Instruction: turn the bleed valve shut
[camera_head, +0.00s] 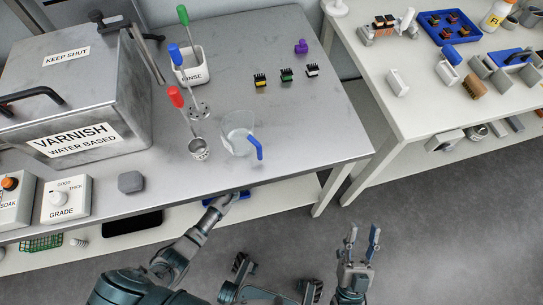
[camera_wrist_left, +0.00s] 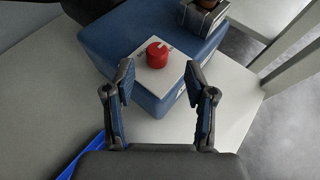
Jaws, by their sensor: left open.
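A red round knob (camera_wrist_left: 158,54), likely the bleed valve, stands on a white plate (camera_wrist_left: 142,70) on top of a blue box (camera_wrist_left: 110,38) in the left wrist view. My left gripper (camera_wrist_left: 159,72) is open, with one finger on each side of the picture and the knob between and just beyond the tips. No contact with the knob shows. In the head view my left arm reaches under the steel table's front edge, which hides the knob and most of the hand. My right gripper (camera_head: 362,236) is open and empty over the floor.
The steel table (camera_head: 300,140) carries a varnish tank (camera_head: 75,110), a clear cup (camera_head: 238,130) with a blue handle and several tools. Its edge overhangs a lower shelf (camera_head: 275,195). A blue tray edge (camera_wrist_left: 85,160) lies lower left in the wrist view. Floor at right is clear.

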